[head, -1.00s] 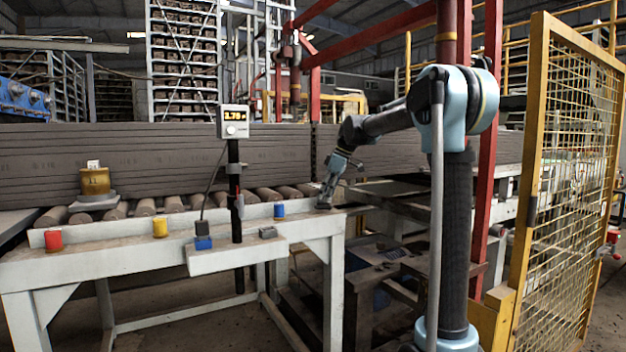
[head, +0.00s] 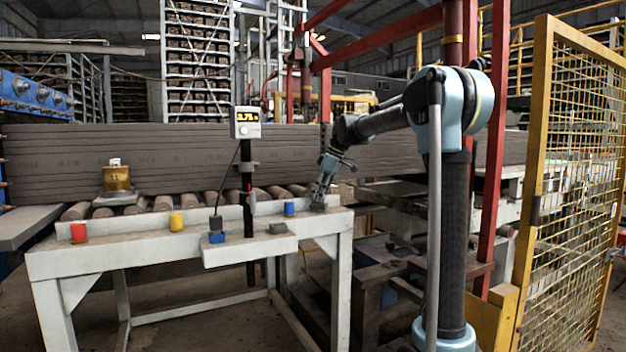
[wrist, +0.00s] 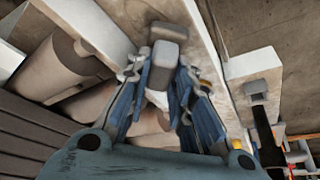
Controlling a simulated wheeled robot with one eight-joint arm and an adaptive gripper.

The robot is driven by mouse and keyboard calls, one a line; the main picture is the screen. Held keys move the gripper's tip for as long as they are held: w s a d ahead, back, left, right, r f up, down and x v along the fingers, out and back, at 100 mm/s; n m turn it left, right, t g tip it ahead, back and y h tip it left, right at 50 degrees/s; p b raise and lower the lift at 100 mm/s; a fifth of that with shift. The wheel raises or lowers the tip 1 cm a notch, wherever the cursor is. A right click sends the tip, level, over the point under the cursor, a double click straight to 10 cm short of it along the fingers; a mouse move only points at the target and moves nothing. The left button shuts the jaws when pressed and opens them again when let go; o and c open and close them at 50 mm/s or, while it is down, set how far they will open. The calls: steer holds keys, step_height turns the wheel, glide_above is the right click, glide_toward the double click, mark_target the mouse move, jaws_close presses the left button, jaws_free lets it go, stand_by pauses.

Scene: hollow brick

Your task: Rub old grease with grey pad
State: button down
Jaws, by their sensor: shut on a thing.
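My gripper (head: 318,201) is low over the right end of the white ledge, to the right of the blue block (head: 289,208). In the wrist view, my gripper (wrist: 167,70) is shut on a light grey pad (wrist: 163,62). A darker grey-brown piece (wrist: 168,33) shows just beyond the pad; I cannot tell whether it is separate. Whether the pad touches the ledge cannot be told. Another small grey block (head: 278,228) lies on the lower front shelf and also shows in the wrist view (wrist: 255,87). I cannot make out any grease clearly.
A display (head: 246,122) is on a black post. Rollers (head: 162,204) and stacked grey slabs (head: 90,160) lie behind. A yellow mesh fence (head: 580,150) stands at the right.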

steer(key=shift+r, duration=3.25)
